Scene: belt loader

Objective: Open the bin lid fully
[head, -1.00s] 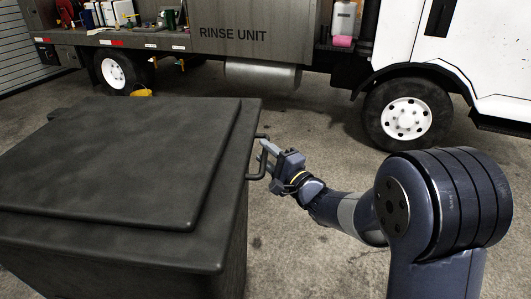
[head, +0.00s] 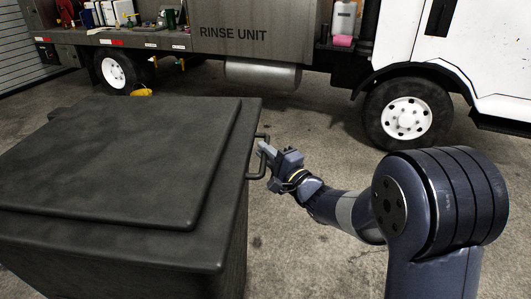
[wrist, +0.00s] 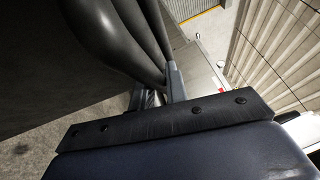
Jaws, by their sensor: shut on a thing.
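The dark grey bin stands at the left of the head view, and its flat lid (head: 120,160) lies closed on top. A bar handle (head: 256,174) sticks out from the lid's right edge. My gripper (head: 266,152) is at this handle, shut on it. In the wrist view, the handle (wrist: 115,35) shows as thick dark tubes just beyond the gripper body, and the fingertips are mostly hidden there.
A truck marked RINSE UNIT (head: 232,33) stands behind, with white wheels and a white cab (head: 480,60). A yellow item (head: 141,92) lies on the floor by its rear wheel. The concrete floor (head: 310,125) between bin and truck is clear.

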